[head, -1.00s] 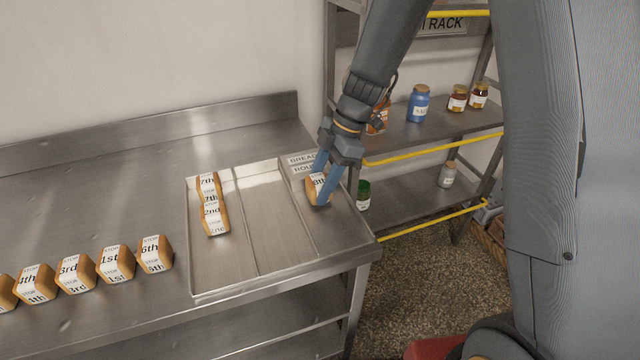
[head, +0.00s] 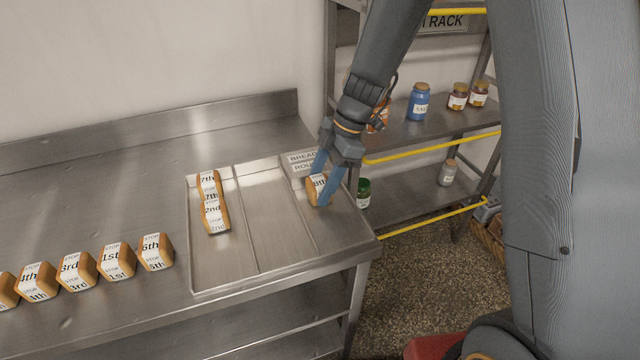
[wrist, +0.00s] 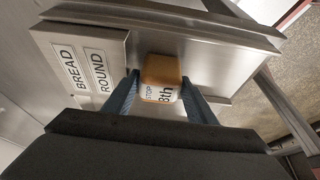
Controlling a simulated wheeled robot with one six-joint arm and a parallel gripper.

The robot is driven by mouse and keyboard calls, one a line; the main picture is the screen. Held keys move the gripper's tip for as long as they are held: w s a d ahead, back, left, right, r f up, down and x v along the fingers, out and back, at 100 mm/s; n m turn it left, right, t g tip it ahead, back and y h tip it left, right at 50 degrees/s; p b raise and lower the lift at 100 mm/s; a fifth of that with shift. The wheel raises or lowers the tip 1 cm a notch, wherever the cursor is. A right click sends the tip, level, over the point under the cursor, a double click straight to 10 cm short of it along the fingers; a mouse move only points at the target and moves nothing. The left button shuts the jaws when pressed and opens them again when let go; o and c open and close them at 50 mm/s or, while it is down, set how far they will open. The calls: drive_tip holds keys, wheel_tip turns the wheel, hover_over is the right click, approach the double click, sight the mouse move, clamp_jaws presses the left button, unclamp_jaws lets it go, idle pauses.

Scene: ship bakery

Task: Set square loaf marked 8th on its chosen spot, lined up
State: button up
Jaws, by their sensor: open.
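The square loaf marked 8th (head: 314,188) sits in the right-hand lane of the metal tray (head: 192,262), near its back end. It also shows in the wrist view (wrist: 160,75), its label facing the camera. My gripper (head: 322,190) is open, with one blue finger on each side of the loaf. In the wrist view the fingers (wrist: 160,98) flank the loaf; whether they touch it I cannot tell. The loaves marked 7th (head: 208,183) and 2nd (head: 215,215) stand in line in the left lane. The middle lane is empty.
BREAD and ROUND signs (head: 303,162) are at the tray's back right. A shelf rack (head: 430,132) with jars stands to the right.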

drive_tip(key=b+v, duration=0.3)
drive_tip(key=v, duration=0.8)
drive_tip(key=s+d+f+m+h, duration=0.1)
drive_tip(key=s+d+f+m, duration=0.1)
drive_tip(key=s+m, duration=0.3)
drive_tip(key=s+d+f+m+t+h, duration=0.1)
drive_tip(key=s+d+f+m, duration=0.2)
drive_tip(key=m, duration=0.6)
drive_tip(key=s+d+f+m+t+h, duration=0.1)
drive_tip(key=s+d+f+m+h, duration=0.1)
drive_tip(key=s+d+m, duration=0.4)
drive_tip(key=shift+s+f+m, duration=0.4)
drive_tip(key=shift+s+m, duration=0.2)
drive_tip(key=shift+s, duration=0.55)
